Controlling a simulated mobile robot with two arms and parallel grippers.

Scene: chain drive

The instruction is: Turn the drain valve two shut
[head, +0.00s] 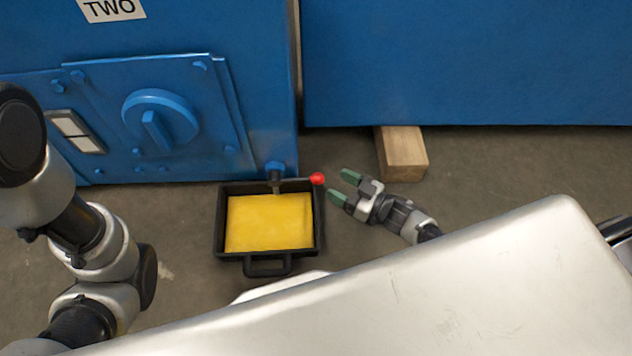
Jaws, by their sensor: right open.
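The drain valve (275,176) sits low on the front of the blue housing marked TWO (113,8), near its right corner. Its lever ends in a red ball knob (317,179) that points to the right. The spout hangs over a black tray (219,235) holding yellow liquid. My right gripper (340,186) is open, with green fingertips pointing left, just right of the red knob. It appears apart from the knob and holds nothing. My left arm (95,240) shows at the left; its gripper is not in view.
A round blue knob (160,118) is on the housing's bolted panel. A wooden block (401,153) lies beneath the second blue housing (470,60), behind my right gripper. The tray has a front handle (267,266). Bare floor (520,165) lies to the right.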

